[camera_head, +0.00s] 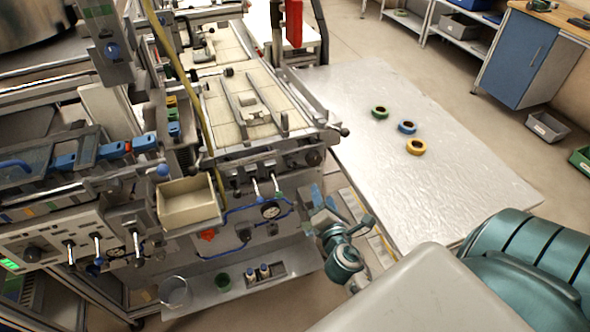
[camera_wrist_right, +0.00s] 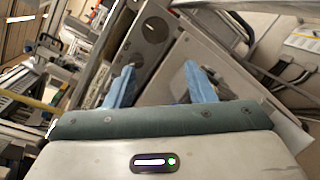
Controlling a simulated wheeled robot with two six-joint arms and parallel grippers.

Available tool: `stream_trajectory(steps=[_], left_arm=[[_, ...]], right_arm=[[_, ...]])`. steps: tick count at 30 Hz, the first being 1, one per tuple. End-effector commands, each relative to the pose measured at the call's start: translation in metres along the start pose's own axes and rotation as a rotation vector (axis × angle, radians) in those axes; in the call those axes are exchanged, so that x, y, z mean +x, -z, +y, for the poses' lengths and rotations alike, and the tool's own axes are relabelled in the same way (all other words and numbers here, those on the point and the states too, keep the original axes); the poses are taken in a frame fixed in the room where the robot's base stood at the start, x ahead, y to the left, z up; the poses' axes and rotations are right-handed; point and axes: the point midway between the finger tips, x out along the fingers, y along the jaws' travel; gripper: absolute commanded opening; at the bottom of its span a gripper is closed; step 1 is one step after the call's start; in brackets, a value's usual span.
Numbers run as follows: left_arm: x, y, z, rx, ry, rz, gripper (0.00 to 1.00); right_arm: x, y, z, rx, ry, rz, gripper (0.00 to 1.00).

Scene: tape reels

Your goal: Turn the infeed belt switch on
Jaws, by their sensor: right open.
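More levers (camera_head: 97,242) stand on the lower left panel. No label is readable, so I cannot tell which is the infeed belt switch. My right gripper (camera_head: 335,208) is at the machine's front right corner, right of the gauge and apart from the levers. In the right wrist view its two blue fingers (camera_wrist_right: 161,78) are spread and empty, before a grey panel with dark round parts (camera_wrist_right: 155,30). My left gripper is out of view.
A beige bin (camera_head: 188,203) juts from the machine front. A lower shelf (camera_head: 245,290) holds small cups.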

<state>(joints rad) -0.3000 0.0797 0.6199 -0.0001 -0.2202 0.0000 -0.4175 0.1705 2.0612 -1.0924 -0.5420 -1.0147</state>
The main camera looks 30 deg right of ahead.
Motion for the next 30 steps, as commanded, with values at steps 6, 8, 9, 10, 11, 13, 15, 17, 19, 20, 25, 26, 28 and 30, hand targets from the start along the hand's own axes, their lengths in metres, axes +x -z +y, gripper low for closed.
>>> stream_trajectory(steps=[6, 8, 9, 10, 11, 13, 15, 17, 19, 20, 25, 26, 28, 30], left_arm=[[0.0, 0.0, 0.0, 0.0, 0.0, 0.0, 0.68], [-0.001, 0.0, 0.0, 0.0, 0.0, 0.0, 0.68], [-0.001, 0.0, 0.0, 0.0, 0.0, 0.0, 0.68], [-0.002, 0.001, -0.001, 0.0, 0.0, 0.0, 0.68], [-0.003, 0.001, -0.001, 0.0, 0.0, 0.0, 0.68], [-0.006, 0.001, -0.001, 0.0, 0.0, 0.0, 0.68], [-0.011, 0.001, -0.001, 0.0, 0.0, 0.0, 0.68], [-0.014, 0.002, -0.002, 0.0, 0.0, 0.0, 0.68], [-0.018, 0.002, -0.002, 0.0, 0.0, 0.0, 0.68], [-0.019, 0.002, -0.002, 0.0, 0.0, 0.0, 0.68], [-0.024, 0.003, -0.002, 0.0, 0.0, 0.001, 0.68], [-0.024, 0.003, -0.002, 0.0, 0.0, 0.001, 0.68], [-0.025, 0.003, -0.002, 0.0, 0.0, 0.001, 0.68], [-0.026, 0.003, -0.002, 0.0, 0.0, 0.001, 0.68]], right_arm=[[0.013, 0.024, 0.02, -0.444, -0.199, 0.026, 0.49], [0.015, 0.026, 0.022, -0.489, -0.218, 0.028, 0.49], [0.016, 0.027, 0.024, -0.505, -0.226, 0.029, 0.49], [0.018, 0.028, 0.025, -0.511, -0.229, 0.029, 0.49], [0.02, 0.028, 0.026, -0.513, -0.23, 0.029, 0.49], [0.028, 0.028, 0.028, -0.512, -0.229, 0.029, 0.49], [0.039, 0.028, 0.031, -0.511, -0.228, 0.028, 0.49], [0.051, 0.029, 0.033, -0.51, -0.228, 0.028, 0.49], [0.064, 0.03, 0.036, -0.509, -0.227, 0.027, 0.49], [0.07, 0.03, 0.038, -0.509, -0.227, 0.027, 0.49], [0.098, 0.034, 0.043, -0.506, -0.227, 0.029, 0.49], [0.102, 0.034, 0.043, -0.506, -0.226, 0.029, 0.49], [0.109, 0.035, 0.044, -0.506, -0.226, 0.029, 0.49], [0.114, 0.036, 0.044, -0.506, -0.225, 0.029, 0.49]])
